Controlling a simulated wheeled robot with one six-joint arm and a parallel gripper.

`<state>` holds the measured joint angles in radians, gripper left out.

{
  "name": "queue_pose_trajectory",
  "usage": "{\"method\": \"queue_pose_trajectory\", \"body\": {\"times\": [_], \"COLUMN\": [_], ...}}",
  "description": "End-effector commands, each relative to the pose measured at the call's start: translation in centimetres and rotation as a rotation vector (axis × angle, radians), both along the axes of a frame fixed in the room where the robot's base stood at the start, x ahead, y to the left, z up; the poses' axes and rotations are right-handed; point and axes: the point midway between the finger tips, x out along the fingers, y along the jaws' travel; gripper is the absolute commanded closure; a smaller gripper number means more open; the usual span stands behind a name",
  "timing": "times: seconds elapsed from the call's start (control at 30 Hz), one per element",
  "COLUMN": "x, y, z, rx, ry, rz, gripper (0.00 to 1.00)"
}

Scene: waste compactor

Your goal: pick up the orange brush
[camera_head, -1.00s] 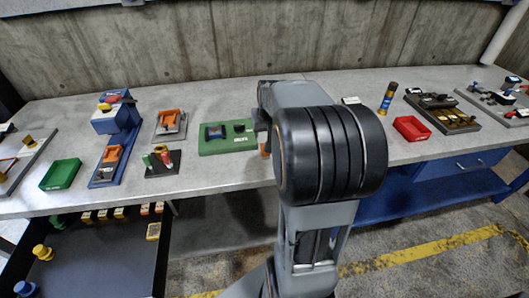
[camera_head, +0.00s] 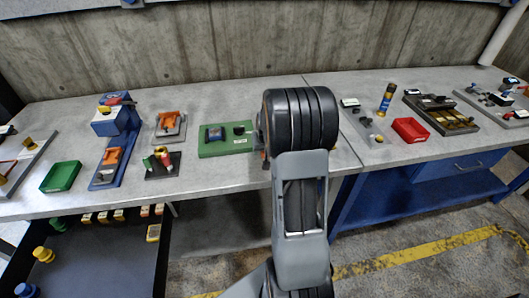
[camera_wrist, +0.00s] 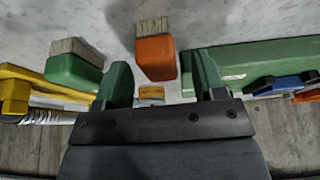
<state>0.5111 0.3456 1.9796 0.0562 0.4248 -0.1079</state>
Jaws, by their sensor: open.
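In the wrist view the orange brush (camera_wrist: 155,57) has an orange block body and pale bristles pointing to the top of the picture. My gripper (camera_wrist: 160,68) is open, with one green finger on each side of the lower part of the brush in the picture. Gaps show between the brush and both fingers, and I cannot tell the height difference. In the head view my arm hides the gripper and most or all of the brush.
A green brush (camera_wrist: 75,68) lies left of the fingers in the wrist view. A green board (camera_wrist: 245,57) is close to the right finger. A yellow item (camera_wrist: 151,93) shows between the fingers. In the head view a red bin (camera_head: 410,130) stands right of my arm.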

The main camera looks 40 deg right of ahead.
Motion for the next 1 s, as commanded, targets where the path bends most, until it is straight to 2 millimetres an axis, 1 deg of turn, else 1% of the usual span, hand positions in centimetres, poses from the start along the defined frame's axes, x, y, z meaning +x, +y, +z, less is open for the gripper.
{"method": "queue_pose_trajectory", "body": {"times": [0.03, 0.13, 0.37, 0.93, 1.0], "x": [0.12, 0.28, 0.31, 0.29, 0.3], "y": [-0.03, -0.11, -0.13, -0.13, -0.14], "z": [-0.42, -0.8, -0.86, -0.83, -0.8], "rx": [0.001, 0.0, 0.0, 0.0, 0.0], "ry": [0.002, 0.0, 0.0, 0.0, 0.0], "rz": [0.0, 0.0, 0.0, 0.0, 0.0], "gripper": [0.36, 0.36, 0.36, 0.9, 0.91]}}
